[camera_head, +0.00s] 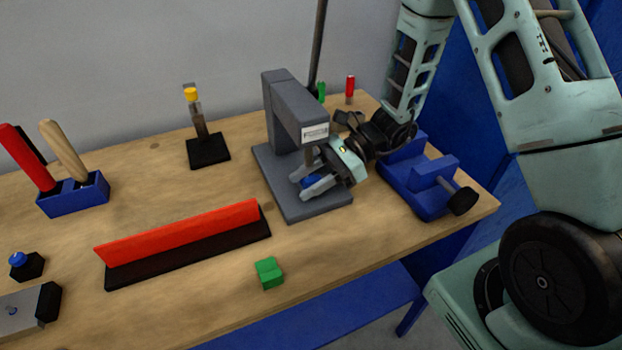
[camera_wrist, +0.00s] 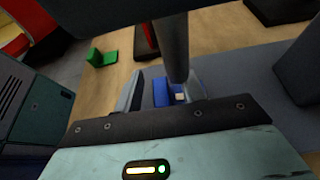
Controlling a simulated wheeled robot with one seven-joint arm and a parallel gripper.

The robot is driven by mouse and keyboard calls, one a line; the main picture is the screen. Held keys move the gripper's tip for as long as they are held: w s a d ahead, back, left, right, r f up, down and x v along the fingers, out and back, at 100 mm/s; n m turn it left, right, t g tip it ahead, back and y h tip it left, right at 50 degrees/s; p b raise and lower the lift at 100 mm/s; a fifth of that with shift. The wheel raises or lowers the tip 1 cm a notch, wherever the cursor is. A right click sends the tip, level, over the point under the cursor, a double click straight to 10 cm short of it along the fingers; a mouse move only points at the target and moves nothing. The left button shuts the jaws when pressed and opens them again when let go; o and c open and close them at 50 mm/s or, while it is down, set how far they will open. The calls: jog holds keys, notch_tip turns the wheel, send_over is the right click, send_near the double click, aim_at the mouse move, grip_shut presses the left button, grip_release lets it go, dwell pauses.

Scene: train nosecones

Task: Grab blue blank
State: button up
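The blue blank (camera_head: 309,182) sits on the base of the grey press (camera_head: 285,110), under its ram. My gripper (camera_head: 309,181) reaches in from the right, low over the press base, with its fingers apart on either side of the blank. In the wrist view the blue blank (camera_wrist: 161,93) shows between the fingers, with a gap beside the left finger (camera_wrist: 131,93). The press ram (camera_wrist: 172,45) stands in front and hides part of the blank and the right finger.
A blue vise (camera_head: 425,185) stands close to the right of my gripper. A green block (camera_head: 269,272) lies near the front edge. A long red-and-black fixture (camera_head: 185,235) lies to the left. A black stand with a yellow top (camera_head: 192,95) is behind.

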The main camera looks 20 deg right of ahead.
grip_shut()
jog(key=shift+b, duration=0.4)
